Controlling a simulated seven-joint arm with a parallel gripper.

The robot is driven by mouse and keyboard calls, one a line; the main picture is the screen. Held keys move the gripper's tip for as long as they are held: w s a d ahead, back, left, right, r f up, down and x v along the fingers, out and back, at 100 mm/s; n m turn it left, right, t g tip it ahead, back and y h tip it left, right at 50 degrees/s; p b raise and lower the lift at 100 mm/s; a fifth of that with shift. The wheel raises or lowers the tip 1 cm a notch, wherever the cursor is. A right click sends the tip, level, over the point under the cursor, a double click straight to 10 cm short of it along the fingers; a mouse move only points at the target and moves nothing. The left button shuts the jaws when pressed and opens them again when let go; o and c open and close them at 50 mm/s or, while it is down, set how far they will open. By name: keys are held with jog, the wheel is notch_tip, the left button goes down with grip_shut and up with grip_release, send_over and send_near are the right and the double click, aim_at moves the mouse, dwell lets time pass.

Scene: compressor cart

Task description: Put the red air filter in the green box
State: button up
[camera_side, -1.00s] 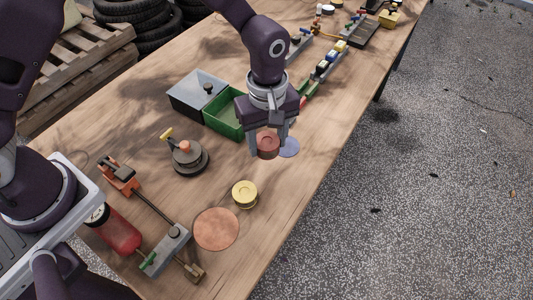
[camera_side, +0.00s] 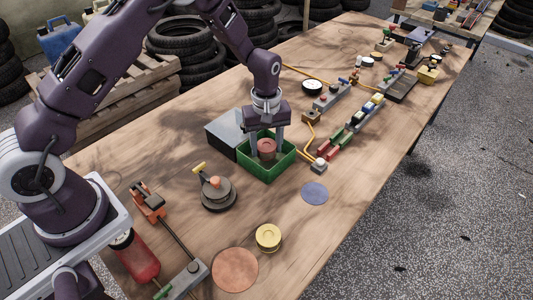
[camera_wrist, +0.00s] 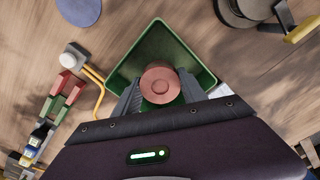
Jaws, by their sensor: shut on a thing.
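The red air filter (camera_side: 266,146) is a short reddish round part between my fingers. My gripper (camera_side: 266,150) is shut on it, over the green box (camera_side: 268,176). In the wrist view the filter (camera_wrist: 160,84) sits between the two fingertips, with the green box (camera_wrist: 153,33) around it in the picture. The fingers reach down to about the box's rim in the side view. I cannot tell whether the filter touches the box floor.
A grey box (camera_side: 224,130) adjoins the green box on the left. A clamp-like fixture (camera_side: 217,192), a yellow round part (camera_side: 268,237), a copper disc (camera_side: 235,269) and a blue disc (camera_side: 314,193) are nearby. Red and green blocks (camera_side: 333,146) stand to the right.

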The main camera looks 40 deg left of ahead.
aim_at(266, 153)
jog(key=shift+f, duration=1.5)
jog(key=o, duration=1.3)
jog(key=shift+f, duration=0.1)
jog(key=shift+o, duration=0.2)
notch_tip(266, 153, up, 12)
jog(key=shift+r, duration=0.2)
